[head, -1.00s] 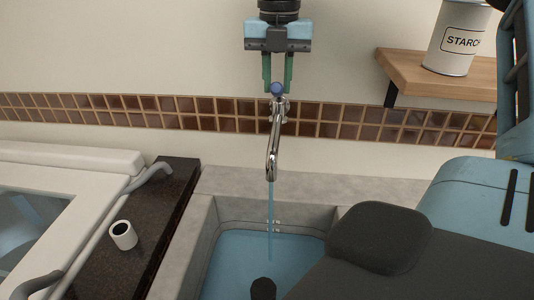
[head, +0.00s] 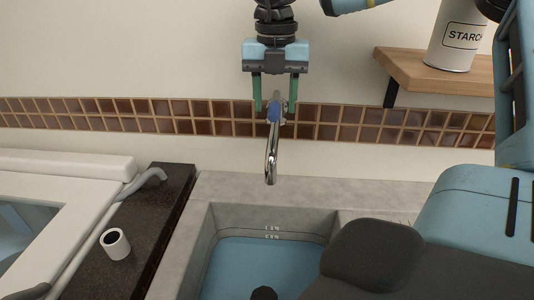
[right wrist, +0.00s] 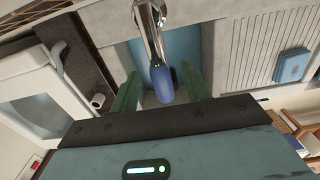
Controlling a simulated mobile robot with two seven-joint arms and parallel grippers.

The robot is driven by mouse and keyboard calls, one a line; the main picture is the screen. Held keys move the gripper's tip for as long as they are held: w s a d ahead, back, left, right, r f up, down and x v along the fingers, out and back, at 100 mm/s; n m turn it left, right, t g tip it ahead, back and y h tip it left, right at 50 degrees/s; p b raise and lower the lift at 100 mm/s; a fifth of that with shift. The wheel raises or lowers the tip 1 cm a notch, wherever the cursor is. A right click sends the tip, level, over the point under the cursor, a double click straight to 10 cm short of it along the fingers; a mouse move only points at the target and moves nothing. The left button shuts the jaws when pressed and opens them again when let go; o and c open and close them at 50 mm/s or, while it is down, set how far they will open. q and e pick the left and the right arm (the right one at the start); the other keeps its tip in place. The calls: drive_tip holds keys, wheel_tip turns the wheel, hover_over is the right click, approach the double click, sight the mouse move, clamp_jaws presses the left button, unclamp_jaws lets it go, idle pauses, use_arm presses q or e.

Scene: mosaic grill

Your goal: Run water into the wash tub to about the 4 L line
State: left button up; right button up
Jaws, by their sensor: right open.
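The wash tub (head: 200,245) is a grey basin with blue water (head: 240,262) in it. Marks (head: 272,228) show on its far inner wall. The water's edge lies close to the lower mark; the figures are too small to read. The chrome tap (head: 271,160) hangs over the tub, and no stream comes from its spout. Its blue-tipped lever (head: 274,112) also shows in the right wrist view (right wrist: 162,84). My right gripper (head: 276,103) is open, its green fingers on either side of the lever with gaps. My left gripper is not in view.
A white starch tin (head: 455,40) stands on a wooden shelf (head: 425,70) at upper right. A small white cup (head: 115,244) sits on the dark counter (head: 140,225) left of the tub. A tiled wall runs behind the tap.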

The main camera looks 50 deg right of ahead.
drive_tip(key=shift+r+p, duration=0.8)
drive_tip(key=shift+r, duration=2.6)
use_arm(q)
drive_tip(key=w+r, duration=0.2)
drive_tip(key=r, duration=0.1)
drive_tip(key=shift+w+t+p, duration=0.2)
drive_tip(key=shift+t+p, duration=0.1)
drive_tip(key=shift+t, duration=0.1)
use_arm(e)
drive_tip(key=shift+r, duration=0.1)
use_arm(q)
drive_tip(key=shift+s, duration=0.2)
